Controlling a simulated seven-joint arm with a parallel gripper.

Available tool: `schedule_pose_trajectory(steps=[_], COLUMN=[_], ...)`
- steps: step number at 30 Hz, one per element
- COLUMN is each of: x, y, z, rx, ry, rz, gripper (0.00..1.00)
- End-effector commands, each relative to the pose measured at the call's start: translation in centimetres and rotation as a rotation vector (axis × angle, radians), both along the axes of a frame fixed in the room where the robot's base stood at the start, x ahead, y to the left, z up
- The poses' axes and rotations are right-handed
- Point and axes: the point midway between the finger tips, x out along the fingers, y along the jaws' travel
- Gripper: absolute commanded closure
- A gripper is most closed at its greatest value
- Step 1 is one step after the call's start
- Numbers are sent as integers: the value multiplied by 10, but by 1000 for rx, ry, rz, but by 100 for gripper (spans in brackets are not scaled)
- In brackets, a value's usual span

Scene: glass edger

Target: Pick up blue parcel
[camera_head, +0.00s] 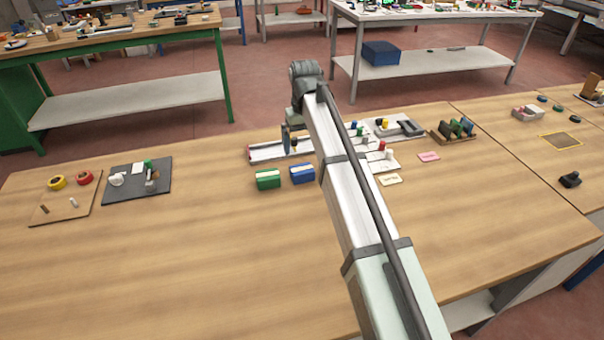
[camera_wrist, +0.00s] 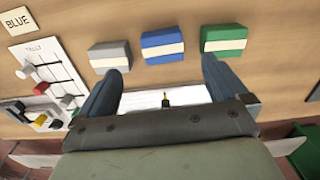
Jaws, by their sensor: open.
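The blue parcel (camera_head: 302,173) is a small blue box with a white band, lying on the wooden table to the right of the green parcel (camera_head: 268,179). In the wrist view the blue parcel (camera_wrist: 162,44) lies between a grey parcel (camera_wrist: 110,57) and the green parcel (camera_wrist: 224,40). My gripper (camera_head: 289,140) is over the white tray behind the parcels in the head view. In the wrist view my gripper (camera_wrist: 158,80) is open and empty, its two fingers apart, with the blue parcel beyond the fingertips. My arm hides the grey parcel in the head view.
A white tray (camera_head: 266,154) lies under my gripper. A board with coloured pegs (camera_head: 383,161) and a label card (camera_head: 390,180) are to the right. A dark mat (camera_head: 124,188) with small items lies at the left. The table front is clear.

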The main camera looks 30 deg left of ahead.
Motion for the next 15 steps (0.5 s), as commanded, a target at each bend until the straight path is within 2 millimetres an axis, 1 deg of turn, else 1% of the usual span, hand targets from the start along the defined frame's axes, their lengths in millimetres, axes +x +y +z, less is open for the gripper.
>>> schedule_pose_trajectory(steps=[1, 6, 10, 15], x=[-1, -1, 0, 0], y=[-1, -1, -1, 0], z=[-11, -39, -55, -64], rx=[-2, -1, 1, 1], ry=[2, 2, 1, 0], rz=[0, -1, -1, -1], gripper=[0, 0, 0, 0])
